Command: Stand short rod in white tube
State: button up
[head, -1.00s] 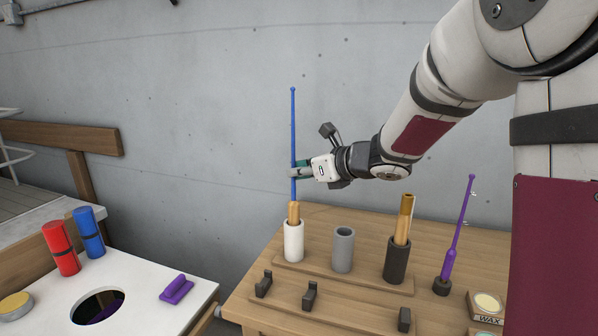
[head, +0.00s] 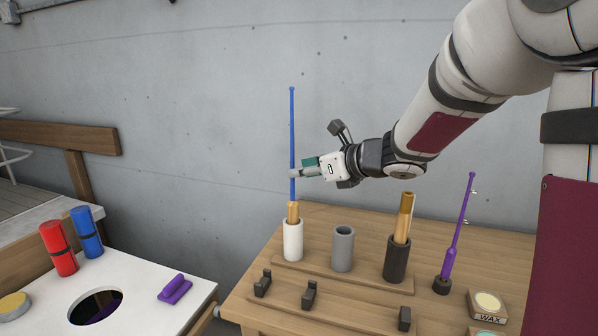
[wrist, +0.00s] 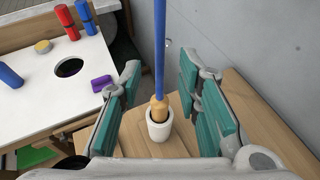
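A blue rod (head: 292,140) with a wooden handle (head: 293,212) stands upright in the white tube (head: 293,241) at the left of the rack. The wrist view also shows the blue rod (wrist: 159,45) rising from the white tube (wrist: 159,130). My gripper (head: 302,169) is beside the rod's shaft, well above the tube. In the wrist view my gripper (wrist: 160,75) is open, its teal pads apart on either side of the rod with gaps visible. The handle's lower end is hidden inside the tube.
A grey tube (head: 343,250) looks empty. A dark tube (head: 396,262) holds a wooden handle (head: 405,218). A purple rod (head: 460,225) leans in a small dark base at right. Red (head: 59,249) and blue (head: 87,232) cylinders stand on the white bench with a round hole.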

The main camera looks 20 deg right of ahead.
jog(key=v, duration=0.9)
jog(key=shift+s, duration=0.2)
jog(key=shift+d+r, duration=0.1)
jog(key=s+d+r+m+t+h+p, duration=0.1)
jog(key=s+d+r+m+h, duration=0.3)
jog(key=m, duration=0.6)
jog(key=s+d+r+m+h, duration=0.15)
jog(key=m+h, duration=0.35)
jog(key=m, duration=0.5)
jog(key=s+a+f+m+g+y, duration=0.1)
jog(key=s+a+f+m+g, duration=0.2)
jog(key=s+m, duration=0.4)
jog(key=s+a+f+m+g+p, duration=0.1)
jog(key=s+a+f+m+g, duration=0.2)
jog(key=s+m, duration=0.4)
jog(key=s+a+f+m+g+y, duration=0.1)
jog(key=s+a+f+m, duration=0.4)
jog(key=s, duration=0.5)
jog(key=m+g, duration=0.1)
jog(key=m, duration=0.1)
jog(key=shift+s+a+f+m+g+y, duration=0.2)
jog(key=shift+s+f+m+g+y, duration=0.1)
jog(key=shift+g, duration=0.1)
